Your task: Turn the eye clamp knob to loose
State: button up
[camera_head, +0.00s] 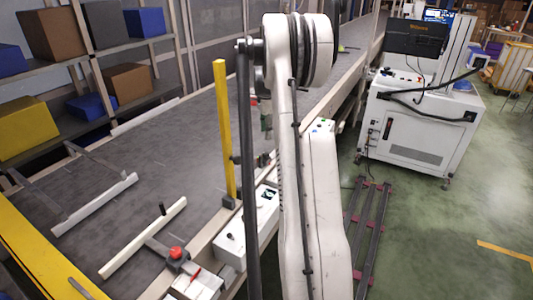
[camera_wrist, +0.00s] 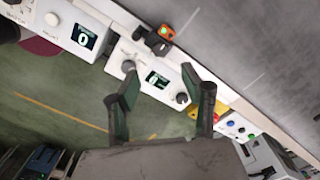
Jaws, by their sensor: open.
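In the wrist view, my gripper (camera_wrist: 158,76) is open and empty, its two dark fingers apart over a white control box (camera_wrist: 150,62) with a small display. A small sensor with an orange and green lit face (camera_wrist: 165,32), probably the eye, sits on the conveyor edge beyond the fingertips. A small dark part (camera_wrist: 140,32), possibly its clamp knob, is beside it; I cannot tell its setting. The box has a pale knob (camera_wrist: 127,65) and a dark knob (camera_wrist: 181,98) near the right finger. In the head view, my arm hides most of the gripper.
The grey conveyor (camera_head: 150,155) has white guide rails (camera_head: 145,238) and a clamp with a red knob (camera_head: 176,252). A yellow post (camera_head: 225,130) stands at its edge. A second display box (camera_wrist: 78,30) is at left in the wrist view. A white cabinet (camera_head: 415,130) stands right.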

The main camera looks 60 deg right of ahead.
aim_at(266, 153)
notch_tip(266, 153, down, 10)
jog(key=shift+f, duration=0.25)
dwell(0.3)
grip_shut()
